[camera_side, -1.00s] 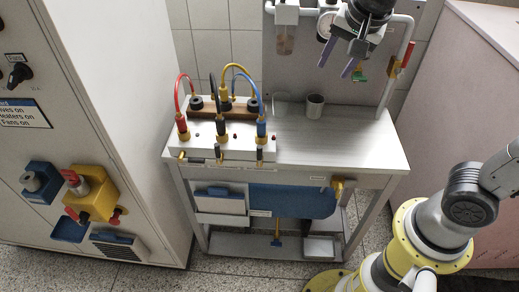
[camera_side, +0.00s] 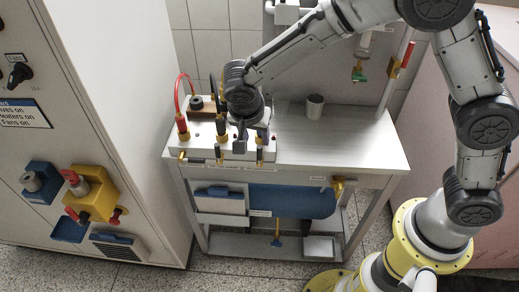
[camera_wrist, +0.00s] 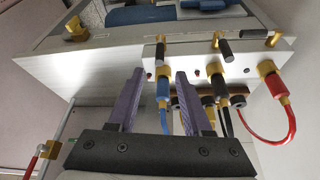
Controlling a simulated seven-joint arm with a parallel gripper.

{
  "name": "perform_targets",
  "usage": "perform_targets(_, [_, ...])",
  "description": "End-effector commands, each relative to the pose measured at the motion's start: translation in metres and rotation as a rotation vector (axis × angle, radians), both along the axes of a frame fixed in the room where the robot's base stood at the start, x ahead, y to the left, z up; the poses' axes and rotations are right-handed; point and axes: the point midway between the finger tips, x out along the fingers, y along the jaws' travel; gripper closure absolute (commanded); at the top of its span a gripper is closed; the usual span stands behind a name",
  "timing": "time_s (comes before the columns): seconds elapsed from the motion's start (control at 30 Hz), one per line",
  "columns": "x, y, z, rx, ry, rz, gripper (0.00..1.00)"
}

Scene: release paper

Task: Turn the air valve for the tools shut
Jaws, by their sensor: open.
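A pale manifold block (camera_side: 205,146) on the bench carries three small front valves, with red, black and blue hose fittings behind them. In the wrist view, the valve by the blue hose (camera_wrist: 160,52) and the valve by the black hose (camera_wrist: 223,48) have dark levers. The valve by the red hose (camera_wrist: 274,40) looks brass, its lever apparently crosswise. Labels are too small to read, so I cannot tell which valve feeds the tools. My gripper (camera_wrist: 160,72) is open, its purple fingers either side of the blue fitting (camera_wrist: 163,88); contact is unclear. In the side view my wrist hides the blue hose.
A brass valve (camera_side: 338,186) sits on the bench front. A red-handled pipe valve (camera_side: 406,55) and a green valve (camera_side: 359,74) are behind. A cabinet (camera_side: 120,120) stands left.

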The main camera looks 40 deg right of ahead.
Motion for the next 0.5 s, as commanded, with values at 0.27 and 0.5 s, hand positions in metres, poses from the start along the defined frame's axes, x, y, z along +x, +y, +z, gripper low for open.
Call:
perform_targets(0.27, [0.011,-0.019,-0.052,-0.003,0.004,-0.002,0.50])
perform_targets(0.5, [0.018,-0.029,-0.080,-0.002,0.003,0.000,0.50])
